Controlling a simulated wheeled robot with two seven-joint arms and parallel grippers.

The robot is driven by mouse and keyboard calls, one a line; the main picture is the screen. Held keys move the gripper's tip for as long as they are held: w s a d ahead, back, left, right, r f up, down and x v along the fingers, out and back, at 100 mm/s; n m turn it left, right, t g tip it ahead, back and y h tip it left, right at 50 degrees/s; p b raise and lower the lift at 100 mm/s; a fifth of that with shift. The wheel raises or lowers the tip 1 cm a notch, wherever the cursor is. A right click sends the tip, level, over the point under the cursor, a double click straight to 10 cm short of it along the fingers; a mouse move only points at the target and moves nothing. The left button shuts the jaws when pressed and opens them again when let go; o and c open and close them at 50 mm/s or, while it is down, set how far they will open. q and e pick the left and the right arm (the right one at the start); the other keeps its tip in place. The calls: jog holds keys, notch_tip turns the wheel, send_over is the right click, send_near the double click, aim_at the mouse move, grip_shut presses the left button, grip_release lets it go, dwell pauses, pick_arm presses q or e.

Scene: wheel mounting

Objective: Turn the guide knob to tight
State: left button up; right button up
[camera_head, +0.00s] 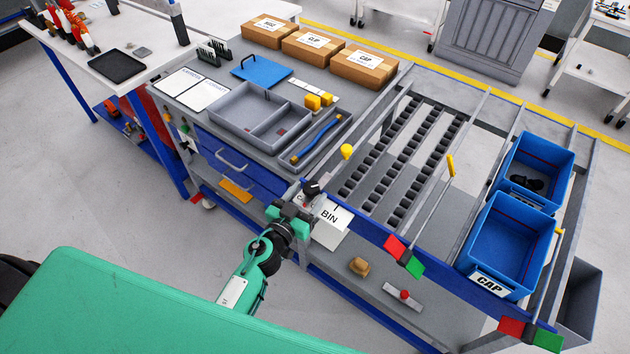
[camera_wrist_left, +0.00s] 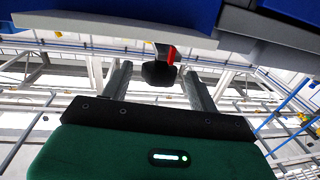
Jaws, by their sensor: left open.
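The guide knob (camera_wrist_left: 160,72) is black with a red mark on its side. In the left wrist view it sits below the underside of the bench edge, between the two grey fingers of my left gripper (camera_wrist_left: 157,78). The fingers are apart, with a gap visible on each side of the knob. In the head view the black knob (camera_head: 311,188) shows at the bench's front edge, and my left gripper (camera_head: 302,198) is right at it. The fingertips are partly hidden there. My right gripper is in neither view.
A grey divided tray (camera_head: 246,118) and roller tracks (camera_head: 400,150) lie on the bench behind. Red and green tabs (camera_head: 404,254) and blue CAP bins (camera_head: 508,240) are to the right.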

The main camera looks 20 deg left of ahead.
aim_at(315, 185)
pick_arm(q)
jog(key=shift+x, duration=2.2)
jog(key=c, duration=0.9)
